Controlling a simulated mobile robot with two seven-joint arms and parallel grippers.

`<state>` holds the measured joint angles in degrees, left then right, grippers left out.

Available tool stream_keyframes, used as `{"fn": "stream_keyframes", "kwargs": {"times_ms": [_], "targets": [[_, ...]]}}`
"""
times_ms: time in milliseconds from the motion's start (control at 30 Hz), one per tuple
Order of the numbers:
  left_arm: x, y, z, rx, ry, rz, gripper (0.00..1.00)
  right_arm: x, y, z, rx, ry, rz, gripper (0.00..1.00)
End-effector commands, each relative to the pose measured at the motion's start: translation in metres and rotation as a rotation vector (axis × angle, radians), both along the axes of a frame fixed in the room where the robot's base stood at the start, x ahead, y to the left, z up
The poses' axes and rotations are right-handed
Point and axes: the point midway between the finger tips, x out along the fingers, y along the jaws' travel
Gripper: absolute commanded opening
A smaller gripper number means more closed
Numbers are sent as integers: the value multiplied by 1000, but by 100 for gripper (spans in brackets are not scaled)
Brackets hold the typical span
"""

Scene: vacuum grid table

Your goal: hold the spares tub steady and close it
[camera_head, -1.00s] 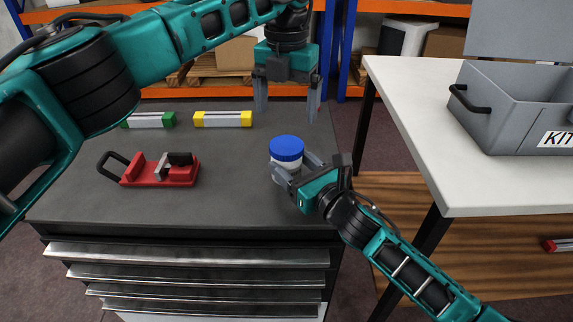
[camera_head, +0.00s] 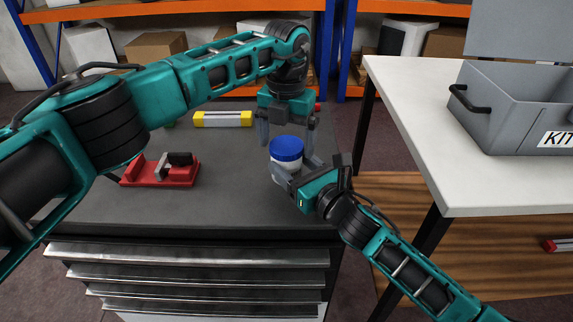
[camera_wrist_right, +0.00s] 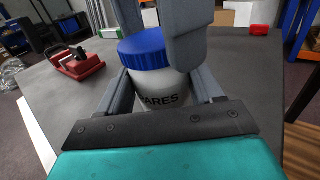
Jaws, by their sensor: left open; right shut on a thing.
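The spares tub is a white tub (camera_wrist_right: 160,93) with dark lettering ending in "ARES" in the right wrist view. Its blue lid (camera_head: 286,148) sits on top; I cannot tell how tightly. It stands upright on the grey drawer cabinet's top (camera_head: 235,200). My right gripper (camera_head: 293,174) is shut around the tub's white body from the front right. My left gripper (camera_head: 288,138) points down with open fingers just above and behind the lid, one at each side. In the right wrist view a left-gripper finger (camera_wrist_right: 186,35) partly hides the lid (camera_wrist_right: 145,50).
A red clamp-like tool (camera_head: 160,170) lies left on the cabinet top, and a yellow-ended block (camera_head: 222,119) lies behind it. A white table (camera_head: 440,150) with a grey kit crate (camera_head: 510,125) stands to the right. The cabinet top's front middle is clear.

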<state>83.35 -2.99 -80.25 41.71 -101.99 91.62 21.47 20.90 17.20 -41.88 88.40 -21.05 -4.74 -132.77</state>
Motion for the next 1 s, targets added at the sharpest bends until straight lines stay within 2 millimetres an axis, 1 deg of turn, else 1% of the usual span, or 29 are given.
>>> {"fn": "stream_keyframes", "kwargs": {"times_ms": [33,67,633,800,833,1000], "targets": [[0,0,0,0,0,0,93,0,0,0,-1,1,0,0],[0,0,0,0,0,0,90,0,0,0,-1,1,0,0],[0,0,0,-1,0,0,36,0,0,0,-1,1,0,0],[0,0,0,-1,0,-2,35,0,0,0,-1,1,0,0],[0,0,0,-1,0,-2,73,0,0,0,-1,1,0,0],[0,0,0,-1,0,-2,89,0,0,0,-1,1,0,0]]}}
